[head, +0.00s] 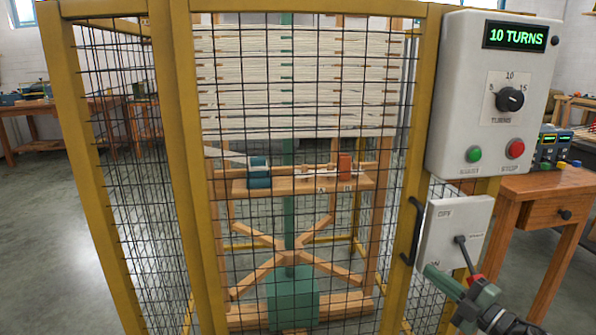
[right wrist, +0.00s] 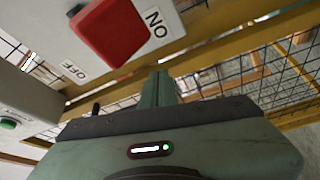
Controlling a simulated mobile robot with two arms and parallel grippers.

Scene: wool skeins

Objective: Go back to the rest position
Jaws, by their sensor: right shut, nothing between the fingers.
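My right gripper (head: 432,272) is at the lower right of the head view, in front of the grey switch box (head: 440,245). Its green fingers are shut and empty; they also show in the right wrist view (right wrist: 158,88). The switch lever (head: 463,250) points down toward the ON mark. Its red knob (head: 475,280) is just beside and behind my gripper and looks apart from the fingers. In the right wrist view the red knob (right wrist: 110,32) is large at the top, close to the camera. My left gripper is out of view.
A yellow-framed mesh cage (head: 184,170) encloses a wooden winder with white yarn (head: 300,80). A black door handle (head: 413,232) is left of the switch box. Above is a control box (head: 455,90) reading "10 TURNS". A wooden table (head: 545,190) stands at right. Open floor lies left.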

